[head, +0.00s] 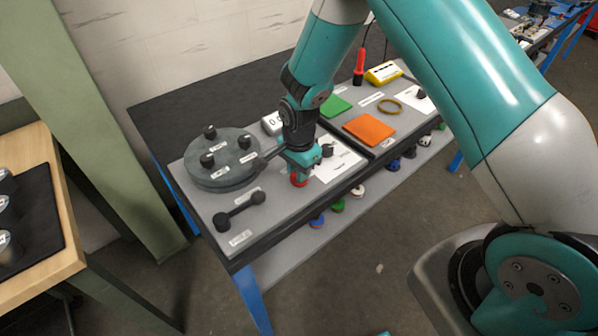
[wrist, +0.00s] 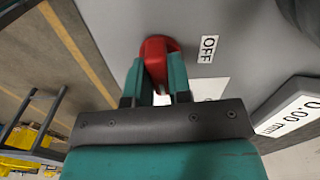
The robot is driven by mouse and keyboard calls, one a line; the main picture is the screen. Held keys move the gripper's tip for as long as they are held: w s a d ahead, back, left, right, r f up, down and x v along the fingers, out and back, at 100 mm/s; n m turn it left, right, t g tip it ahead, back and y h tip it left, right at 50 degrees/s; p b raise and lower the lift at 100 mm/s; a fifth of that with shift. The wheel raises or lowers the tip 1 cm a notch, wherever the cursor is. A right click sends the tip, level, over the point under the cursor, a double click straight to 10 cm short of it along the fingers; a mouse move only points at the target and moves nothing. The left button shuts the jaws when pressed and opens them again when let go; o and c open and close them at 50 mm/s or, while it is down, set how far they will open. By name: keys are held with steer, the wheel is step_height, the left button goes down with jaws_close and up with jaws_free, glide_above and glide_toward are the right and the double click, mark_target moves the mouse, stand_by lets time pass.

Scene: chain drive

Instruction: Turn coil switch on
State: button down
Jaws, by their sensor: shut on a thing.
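The red coil switch (wrist: 158,58) shows in the wrist view, between the two teal fingers of my gripper (wrist: 157,85). An "OFF" label (wrist: 208,49) is on the grey surface just right of it. In the head view the red switch (head: 298,180) sits near the front edge of the grey bench top, under my gripper (head: 299,168). My gripper points down and is shut on the switch. The fingers hide part of the switch, and I cannot read any other label beside it.
A grey round plate (head: 222,160) with black knobs stands left of my gripper. A black dumbbell-shaped part (head: 240,211) lies in front of it.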

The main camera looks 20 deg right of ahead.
steer(key=shift+m, duration=0.7)
steer(key=c, duration=1)
jaws_free()
steer(key=shift+c, duration=0.2)
step_height(320, 180, up, 18)
steer(key=b, duration=0.3)
steer(key=shift+f, duration=0.25)
steer(key=shift+a, duration=0.1)
